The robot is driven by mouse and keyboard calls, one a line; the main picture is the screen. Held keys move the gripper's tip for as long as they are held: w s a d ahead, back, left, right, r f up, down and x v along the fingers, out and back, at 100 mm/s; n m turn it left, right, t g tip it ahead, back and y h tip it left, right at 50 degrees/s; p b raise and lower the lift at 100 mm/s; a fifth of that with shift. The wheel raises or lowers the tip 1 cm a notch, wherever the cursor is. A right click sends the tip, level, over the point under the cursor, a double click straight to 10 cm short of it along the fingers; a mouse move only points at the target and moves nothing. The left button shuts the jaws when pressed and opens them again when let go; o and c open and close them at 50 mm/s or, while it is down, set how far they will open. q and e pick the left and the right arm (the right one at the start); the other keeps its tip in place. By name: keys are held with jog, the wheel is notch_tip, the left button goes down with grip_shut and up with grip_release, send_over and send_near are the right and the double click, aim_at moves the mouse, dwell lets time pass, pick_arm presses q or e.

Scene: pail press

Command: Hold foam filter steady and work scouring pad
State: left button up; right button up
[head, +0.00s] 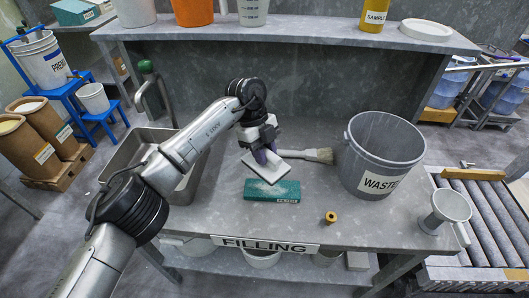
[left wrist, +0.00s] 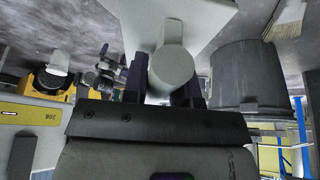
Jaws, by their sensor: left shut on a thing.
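My left gripper (head: 264,152) is shut on the upright grip (left wrist: 173,68) of the scouring pad, a flat white plate (head: 266,168), which is tilted. The pad also fills the upper middle of the left wrist view (left wrist: 205,18). The foam filter (head: 272,191) is a teal block with a small label, lying on the table just in front of and below the pad. I cannot tell whether they touch. A small dark shape with purple tips in the left wrist view may be my right gripper (left wrist: 112,66). Its jaws are too small to read, and it does not show in the head view.
A grey waste bin (head: 382,150) stands to the right on the filling table (head: 225,220). A brass ring (head: 331,217) lies near the front edge.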

aim_at(252, 161)
pick_arm(q)
jog(key=n+t, duration=0.1)
jog(key=n, duration=0.2)
jog(key=shift+h, duration=0.3)
jog(key=n+t, duration=0.1)
jog(key=n, duration=0.3)
jog(key=shift+n+t, duration=0.3)
jog(key=shift+t, duration=0.1)
jog(key=shift+d+f, duration=0.1)
jog(key=shift+d+f, duration=0.3)
jog(key=shift+f, duration=0.1)
jog(key=d+f, duration=0.1)
jog(key=f, duration=0.1)
jog(key=d+f, duration=0.2)
jog(key=a, duration=0.7)
jog(key=shift+a, duration=0.4)
jog(key=shift+s+d+r, duration=0.1)
jog(key=shift+d+r, duration=0.05)
jog(key=shift+r, duration=0.45)
jog(key=shift+d+r, duration=0.1)
jog(key=shift+r, duration=0.35)
